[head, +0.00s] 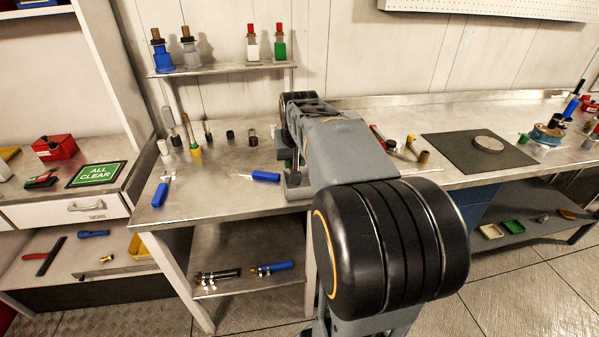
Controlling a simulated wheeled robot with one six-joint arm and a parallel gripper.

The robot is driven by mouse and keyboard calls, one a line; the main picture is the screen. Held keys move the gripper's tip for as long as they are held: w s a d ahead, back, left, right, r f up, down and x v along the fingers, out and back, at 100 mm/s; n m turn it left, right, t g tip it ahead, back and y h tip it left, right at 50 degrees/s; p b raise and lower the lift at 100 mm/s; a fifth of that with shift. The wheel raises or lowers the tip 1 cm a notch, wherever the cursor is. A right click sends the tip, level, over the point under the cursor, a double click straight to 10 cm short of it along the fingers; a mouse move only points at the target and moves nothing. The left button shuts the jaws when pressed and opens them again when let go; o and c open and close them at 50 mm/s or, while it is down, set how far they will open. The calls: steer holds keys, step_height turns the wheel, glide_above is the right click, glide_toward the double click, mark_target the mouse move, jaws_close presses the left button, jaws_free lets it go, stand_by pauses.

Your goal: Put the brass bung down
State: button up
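My arm reaches forward over the metal workbench (225,185) and blocks much of the middle of the head view. The end of my arm, with my gripper (292,166), is low over the bench and mostly hidden behind my own arm links. I cannot see its fingertips or whether it holds anything. A small brass-coloured cylinder (424,157) lies on the bench just right of my arm, near a pale rod-like part. I cannot tell whether it is the brass bung. No other piece is clearly recognisable as the bung.
Small fittings stand along the bench's back left. Blue-handled tools (160,194) (265,176) lie nearer the front. A raised shelf (225,68) holds bottle-like parts. Right of my arm lies a dark mat (450,150) with a grey disc (488,144). The bench's left-front area is fairly clear.

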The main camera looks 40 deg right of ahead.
steer(key=w+d+f, duration=0.1)
steer(key=f, duration=0.2)
steer(key=w+d+f, duration=0.2)
steer(key=f, duration=0.1)
steer(key=w+d+f, duration=0.2)
steer(key=f, duration=0.1)
steer(key=shift+d+f, duration=0.1)
steer(key=shift+d, duration=0.1)
steer(key=shift+f, duration=0.45)
steer(key=shift+f, duration=0.1)
steer(key=shift+f, duration=0.15)
steer(key=o, duration=0.9)
